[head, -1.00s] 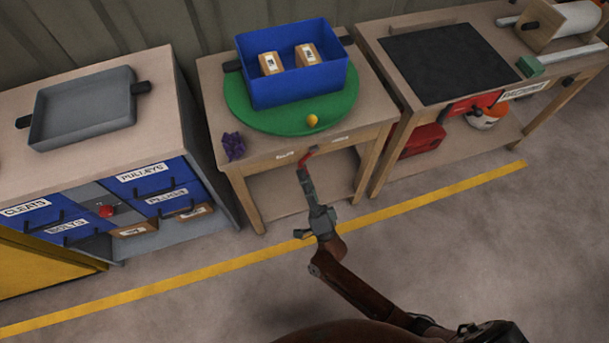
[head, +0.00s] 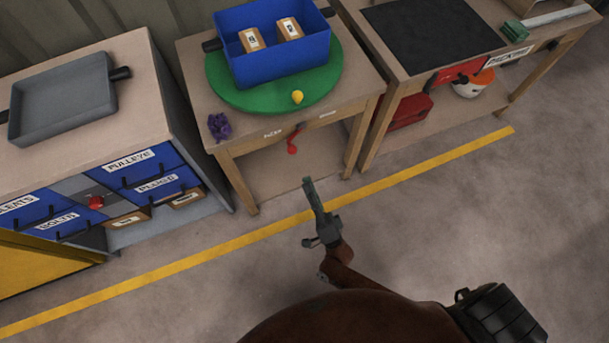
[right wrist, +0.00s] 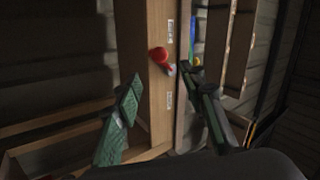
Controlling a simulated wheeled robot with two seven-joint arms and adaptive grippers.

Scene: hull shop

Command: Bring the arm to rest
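My right gripper (head: 308,188) is over the floor in front of the middle table, apart from the table and from the red lever (head: 293,142) on its front. In the right wrist view the two fingers (right wrist: 163,78) are spread with nothing between them, and the red lever (right wrist: 160,56) shows beyond them. My right arm is bent, with its upper part low in the head view. My left gripper is not in view.
The middle table (head: 235,135) bears a green turntable (head: 240,97) with a blue bin (head: 280,65) holding two boxes, a yellow knob (head: 297,97) and a purple object (head: 219,127). A drawer cabinet (head: 135,112) stands left, a packing bench (head: 400,85) right. The near floor is clear.

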